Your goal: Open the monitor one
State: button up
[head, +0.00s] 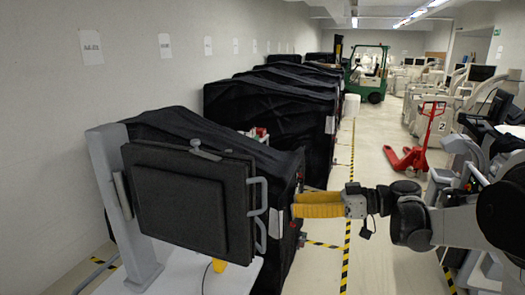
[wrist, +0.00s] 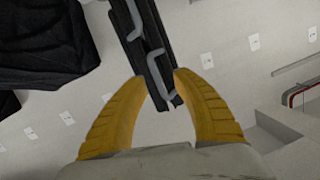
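The monitor (head: 180,205) is a dark, flat, folded double panel on a grey post, at the left front in the head view. Two light grey handles stick out from its right edge: an upper one (head: 265,195) and a lower one (head: 262,236). My gripper (head: 294,204), with yellow fingers, is just right of these handles in the picture. In the wrist view the monitor's edge (wrist: 143,30) points toward my open gripper (wrist: 159,76). One handle (wrist: 154,66) appears near the gap between the fingertips; I cannot tell whether anything touches.
A black-covered cart (head: 195,128) stands right behind the monitor, with more covered carts (head: 275,110) along the left wall. A red pallet jack (head: 412,150) and a green forklift (head: 367,75) are farther back. The floor aisle (head: 365,145) in the middle is clear.

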aim_at(264, 186)
notch_tip(264, 186, up, 4)
jog(key=w+d+n+y+p, duration=0.2)
jog(key=n, duration=0.1)
jog(key=shift+g, duration=0.4)
jog(key=a, duration=0.3)
jog(key=w+a+p, duration=0.1)
jog(key=a, duration=0.3)
jog(key=a+p, duration=0.1)
jog(key=a, duration=0.2)
jog(key=shift+w+a+f, duration=0.15)
jog(key=shift+w+a, duration=0.05)
jog(key=shift+a, duration=0.2)
grip_shut()
